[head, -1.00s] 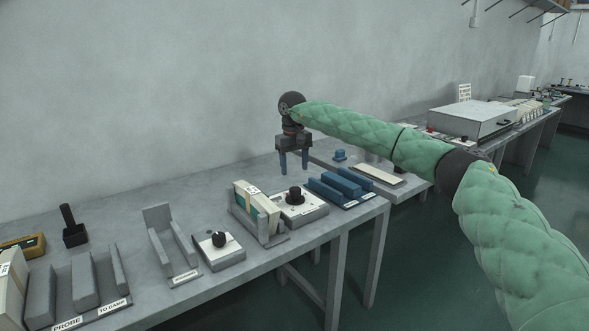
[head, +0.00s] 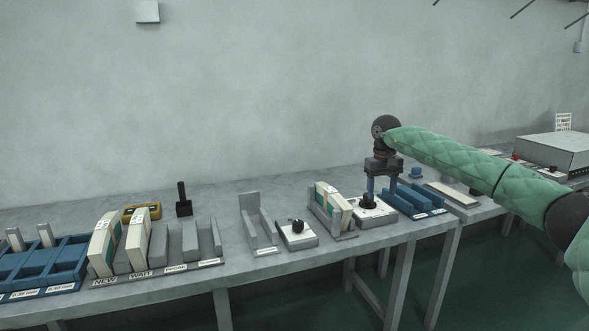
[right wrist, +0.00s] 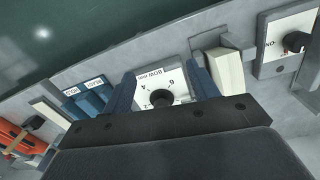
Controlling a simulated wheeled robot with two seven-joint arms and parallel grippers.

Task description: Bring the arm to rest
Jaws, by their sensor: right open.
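My right arm, in a green quilted sleeve, comes in from the right in the head view. Its gripper (head: 382,188) points down above the white dial box (head: 372,212) with a black knob. The two blue fingers are apart with nothing held between them. In the right wrist view the open fingers (right wrist: 160,92) frame the dial box (right wrist: 150,78), which has numbers around its knob. I cannot tell the exact gap between fingertips and box. My left gripper is not in view.
Left of the gripper, a holder has upright cream blocks (head: 332,199); right of it lie blue blocks (head: 412,199). Further left are a second knob box (head: 297,234), a grey stand (head: 257,233), labelled slots with cream blocks (head: 104,244), and a blue rack (head: 40,266).

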